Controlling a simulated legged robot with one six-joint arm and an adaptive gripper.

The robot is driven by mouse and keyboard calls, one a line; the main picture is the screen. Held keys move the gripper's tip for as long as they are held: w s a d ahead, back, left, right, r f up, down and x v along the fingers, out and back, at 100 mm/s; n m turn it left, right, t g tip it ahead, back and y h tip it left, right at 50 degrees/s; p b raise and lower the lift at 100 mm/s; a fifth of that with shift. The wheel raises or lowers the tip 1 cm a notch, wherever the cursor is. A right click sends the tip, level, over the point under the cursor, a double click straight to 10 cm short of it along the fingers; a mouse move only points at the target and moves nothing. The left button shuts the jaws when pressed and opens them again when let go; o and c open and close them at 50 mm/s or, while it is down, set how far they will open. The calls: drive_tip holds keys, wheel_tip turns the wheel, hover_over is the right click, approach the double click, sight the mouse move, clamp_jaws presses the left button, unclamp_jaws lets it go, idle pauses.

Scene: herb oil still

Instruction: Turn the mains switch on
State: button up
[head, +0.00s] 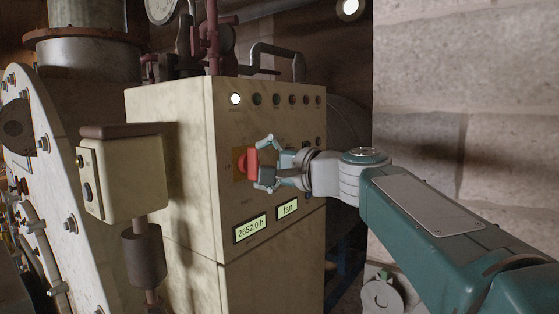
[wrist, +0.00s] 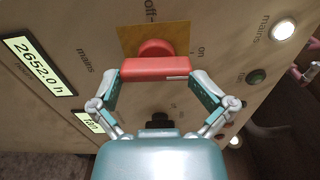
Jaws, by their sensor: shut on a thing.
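The mains switch is a red rotary handle (head: 252,163) on a yellow plate (head: 238,160) on the front of the cream cabinet. In the wrist view the red handle (wrist: 155,68) lies across the picture, one end towards the "on" mark, with "off" printed above the plate. My gripper (head: 265,164) is at the handle, and in the wrist view its fingers (wrist: 156,80) close on the handle's two ends. The mains lamp (head: 235,99) is lit white, and it also shows lit in the wrist view (wrist: 283,25).
The cabinet (head: 170,190) carries a row of dark lamps right of the lit one, and two lit displays, an hours counter (head: 250,229) and one reading "fan" (head: 287,209). A small box on a post (head: 130,175) stands at left. A stone wall (head: 470,90) is at right.

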drive_tip(key=o, duration=0.7)
drive_tip(key=shift+w+a, duration=0.1)
drive_tip(key=shift+a, duration=0.3)
drive_tip(key=w+d+v, duration=0.1)
drive_tip(key=v, duration=1.3)
drive_tip(key=s+a+f+n+g+h, duration=0.2)
drive_tip(key=s+f+h, duration=0.25)
drive_tip(key=f, duration=0.65)
drive_tip(key=s+a+f+n+g+h, duration=0.1)
drive_tip(key=s+f+g+h, duration=0.3)
drive_tip(key=f, duration=0.7)
drive_tip(key=s+d+f+n+h, duration=0.1)
drive_tip(key=s+d+f, duration=0.1)
drive_tip(key=s+f, duration=0.1)
drive_tip(key=s+d+f+n+h, duration=0.2)
drive_tip(key=s+f, duration=0.1)
drive_tip(key=f, duration=0.2)
drive_tip(key=s+d+f+n+h, duration=0.2)
drive_tip(key=s+f, duration=0.1)
drive_tip(key=f, duration=0.1)
drive_tip(key=shift+s+f+h, duration=0.1)
drive_tip(key=shift+f+h, duration=0.05)
drive_tip(key=shift+h, duration=0.1)
